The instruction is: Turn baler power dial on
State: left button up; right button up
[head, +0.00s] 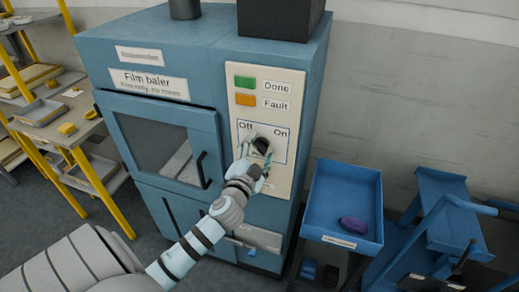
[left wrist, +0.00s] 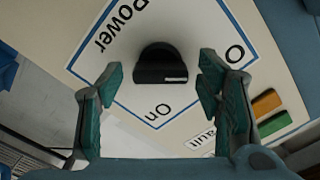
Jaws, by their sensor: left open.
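The film baler (head: 170,40) is a blue cabinet with a cream control panel (head: 287,188). Its black power dial (head: 261,145) sits below the printed words Off and On. In the left wrist view the dial (left wrist: 162,62) stands out from the panel, with a small white mark near its lower edge. I cannot tell its exact setting. My left gripper (head: 259,158) is open in front of the dial. In the left wrist view its teal fingers (left wrist: 162,78) are on either side of the dial with visible gaps. My right gripper is not in view.
Above the dial are a green Done light (head: 244,82) and an orange Fault light (head: 245,99). A blue tray (head: 345,186) with a purple item (head: 354,225) and a blue cart (head: 447,205) stand to the right. Yellow-framed shelving (head: 68,15) stands left.

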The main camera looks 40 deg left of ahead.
pick_arm(q)
jog(key=c, duration=1.2)
jog(key=shift+o, duration=0.2)
jog(key=shift+m, duration=0.3)
jog(key=m+p, duration=0.1)
jog(key=m, duration=0.3)
jog(key=shift+p, duration=0.4)
jog(key=m+p, duration=0.1)
jog(key=m, duration=0.3)
jog(key=shift+m, duration=0.3)
jog(key=m+p, duration=0.1)
jog(key=m, duration=0.3)
jog(key=shift+f+m+p, duration=0.15)
jog(key=shift+m+p, duration=0.15)
jog(key=shift+p, duration=0.05)
jog(key=shift+f+m+p, duration=0.1)
jog(key=shift+m+p, duration=0.4)
jog(key=shift+m, duration=1.5)
